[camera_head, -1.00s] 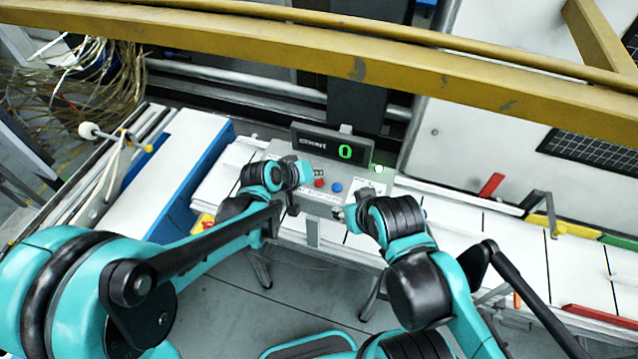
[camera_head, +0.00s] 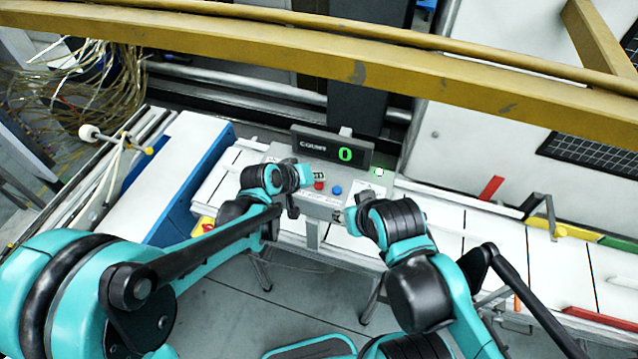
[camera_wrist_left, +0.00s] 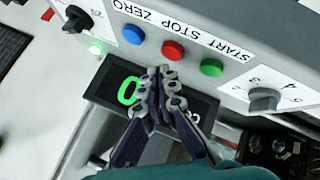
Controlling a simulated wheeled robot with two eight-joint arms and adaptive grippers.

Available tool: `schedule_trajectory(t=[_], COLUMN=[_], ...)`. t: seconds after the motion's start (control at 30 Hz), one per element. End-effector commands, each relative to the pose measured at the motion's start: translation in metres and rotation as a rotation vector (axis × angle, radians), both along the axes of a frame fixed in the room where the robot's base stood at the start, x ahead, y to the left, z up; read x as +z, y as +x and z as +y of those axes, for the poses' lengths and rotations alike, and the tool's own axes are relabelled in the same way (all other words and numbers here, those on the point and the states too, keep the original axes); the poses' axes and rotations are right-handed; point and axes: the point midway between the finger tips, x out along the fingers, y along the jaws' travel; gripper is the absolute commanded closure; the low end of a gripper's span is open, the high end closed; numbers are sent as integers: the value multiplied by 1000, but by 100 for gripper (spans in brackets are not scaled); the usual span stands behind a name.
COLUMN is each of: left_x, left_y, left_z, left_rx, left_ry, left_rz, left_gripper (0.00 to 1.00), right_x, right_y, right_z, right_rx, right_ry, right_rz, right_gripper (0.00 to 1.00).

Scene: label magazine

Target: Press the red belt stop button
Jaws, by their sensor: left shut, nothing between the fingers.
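The red button (camera_head: 319,186) sits on the grey control panel, beside the blue button (camera_head: 337,190). In the left wrist view the red button (camera_wrist_left: 173,51) is in the middle of a row, between the blue button (camera_wrist_left: 131,35) and the green button (camera_wrist_left: 211,68); the label by them reads START STOP ZERO. My left gripper (camera_head: 320,176) is shut and empty, its fingertips (camera_wrist_left: 168,74) close by the red button. Whether they touch it I cannot tell. The green button is hidden in the head view. My right gripper (camera_head: 340,215) is at the panel's front edge; its jaw state is unclear.
The count display (camera_head: 345,155) behind the buttons reads 0. Black knobs (camera_wrist_left: 264,99) flank the button row. A green lamp (camera_head: 379,172) is lit on the panel. The white belt (camera_head: 500,240) runs to the right. A yellow beam (camera_head: 300,50) crosses the view above.

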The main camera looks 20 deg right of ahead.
Motion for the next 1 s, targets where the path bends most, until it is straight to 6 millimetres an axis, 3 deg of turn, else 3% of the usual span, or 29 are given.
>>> schedule_trajectory(t=[1.0], left_x=[-10], left_y=[0], left_z=[0], left_rx=[0], left_ry=[0], left_rz=[0], left_gripper=[100], right_x=[-11], right_y=[0], right_z=[0], right_rx=[0], right_ry=[0], right_rz=[0], right_gripper=[60])
